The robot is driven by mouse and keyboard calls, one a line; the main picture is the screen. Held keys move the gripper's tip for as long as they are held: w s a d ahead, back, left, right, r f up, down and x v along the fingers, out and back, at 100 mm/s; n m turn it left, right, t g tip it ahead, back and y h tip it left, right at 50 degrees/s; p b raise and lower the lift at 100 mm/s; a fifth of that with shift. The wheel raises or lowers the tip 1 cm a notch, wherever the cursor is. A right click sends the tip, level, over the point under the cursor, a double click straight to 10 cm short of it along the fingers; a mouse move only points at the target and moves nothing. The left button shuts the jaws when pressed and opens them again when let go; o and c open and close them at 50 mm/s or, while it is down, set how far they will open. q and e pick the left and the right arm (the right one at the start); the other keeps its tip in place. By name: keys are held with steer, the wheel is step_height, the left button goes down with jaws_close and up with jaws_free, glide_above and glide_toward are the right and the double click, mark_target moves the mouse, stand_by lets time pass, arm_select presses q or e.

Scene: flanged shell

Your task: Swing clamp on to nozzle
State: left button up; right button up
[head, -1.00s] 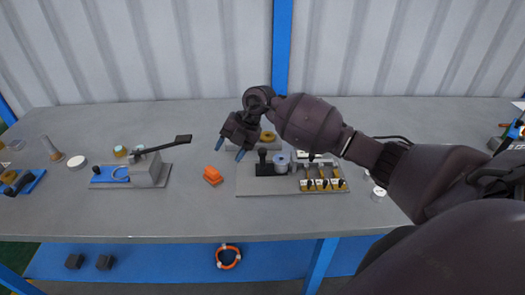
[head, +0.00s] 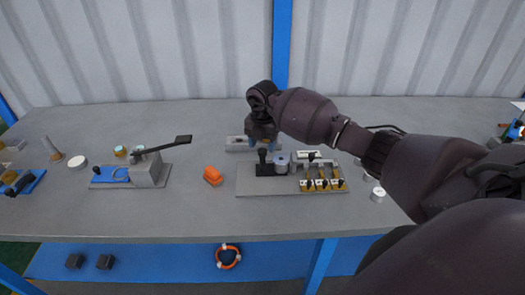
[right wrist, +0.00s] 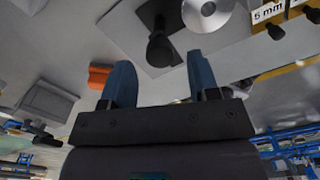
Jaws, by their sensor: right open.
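The black clamp (head: 264,163) with its upright knob stands on a grey base plate (head: 275,186) in the head view. It also shows in the right wrist view (right wrist: 160,46). Just right of it is a silver round flanged part (head: 282,164), seen in the right wrist view as a disc with a central hole (right wrist: 207,10); I take it for the nozzle. My right gripper (head: 262,143) is open, its blue fingers pointing down just behind and above the clamp knob. In the right wrist view the knob shows beyond the gap between the fingers (right wrist: 162,80), and nothing is held. My left gripper is out of view.
Several brass pieces with black knobs (head: 322,185) stand on the plate's right side. A grey fixture with a long black lever (head: 162,148) stands further left. The table front is clear.

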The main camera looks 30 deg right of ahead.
mark_target(262, 150)
steer(key=shift+f, duration=1.6)
steer(key=shift+c, duration=0.4)
steer(key=c, duration=0.8)
steer(key=shift+c, duration=0.2)
